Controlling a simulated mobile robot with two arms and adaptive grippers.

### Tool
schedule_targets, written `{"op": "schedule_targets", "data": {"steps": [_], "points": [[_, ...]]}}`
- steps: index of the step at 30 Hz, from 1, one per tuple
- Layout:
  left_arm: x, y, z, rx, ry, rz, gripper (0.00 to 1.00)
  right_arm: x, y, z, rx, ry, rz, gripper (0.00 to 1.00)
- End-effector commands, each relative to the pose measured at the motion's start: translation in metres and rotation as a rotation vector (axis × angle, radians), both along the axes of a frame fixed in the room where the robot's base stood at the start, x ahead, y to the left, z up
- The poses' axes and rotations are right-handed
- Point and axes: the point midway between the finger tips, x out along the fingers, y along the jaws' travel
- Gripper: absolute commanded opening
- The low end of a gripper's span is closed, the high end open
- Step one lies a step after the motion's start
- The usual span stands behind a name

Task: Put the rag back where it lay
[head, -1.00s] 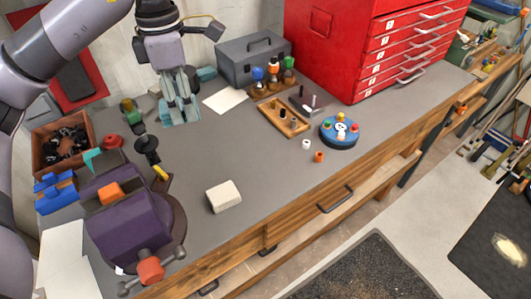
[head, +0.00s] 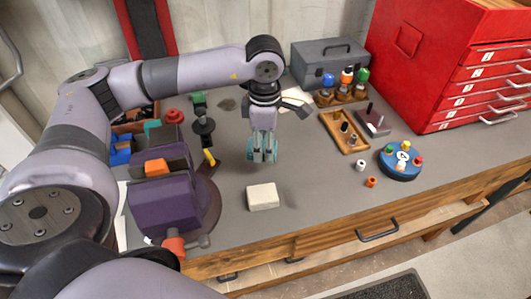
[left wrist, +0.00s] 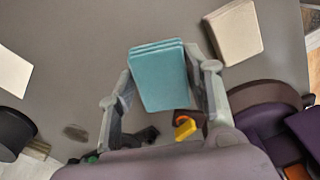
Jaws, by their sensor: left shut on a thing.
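The rag (head: 256,153) is a teal folded cloth held between the fingers of my left gripper (head: 263,154), above the grey bench top. In the left wrist view the rag (left wrist: 160,76) shows as a layered pad with a finger on each side. My left gripper points down, behind a pale block (head: 263,197) and right of the purple vise (head: 160,205). I cannot tell for sure whether the rag touches the bench. My right gripper is not in view.
A dark patch (head: 227,104) marks the bench behind. A wooden tray (head: 337,126), a round blue holder (head: 401,168) and small cups stand right. A grey toolbox (head: 318,58) and red cabinet (head: 425,50) stand at the back. Bare bench lies around the pale block.

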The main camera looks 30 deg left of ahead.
Motion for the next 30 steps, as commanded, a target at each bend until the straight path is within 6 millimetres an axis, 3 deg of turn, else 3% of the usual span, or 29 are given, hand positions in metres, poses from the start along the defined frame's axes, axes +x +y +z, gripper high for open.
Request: {"op": "schedule_targets", "data": {"steps": [12, 26, 27, 30], "points": [[0.000, 0.000, -0.047, 0.000, 0.001, 0.002, 0.20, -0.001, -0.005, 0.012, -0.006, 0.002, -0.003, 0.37], [0.000, 0.000, -0.057, 0.000, -0.001, 0.001, 0.20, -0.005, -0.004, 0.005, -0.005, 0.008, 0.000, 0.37], [0.000, 0.000, -0.055, 0.000, -0.001, 0.001, 0.48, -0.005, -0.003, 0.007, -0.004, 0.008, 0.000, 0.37], [0.000, 0.000, -0.055, 0.000, -0.001, 0.001, 0.55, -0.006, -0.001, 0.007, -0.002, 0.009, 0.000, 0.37]]}}
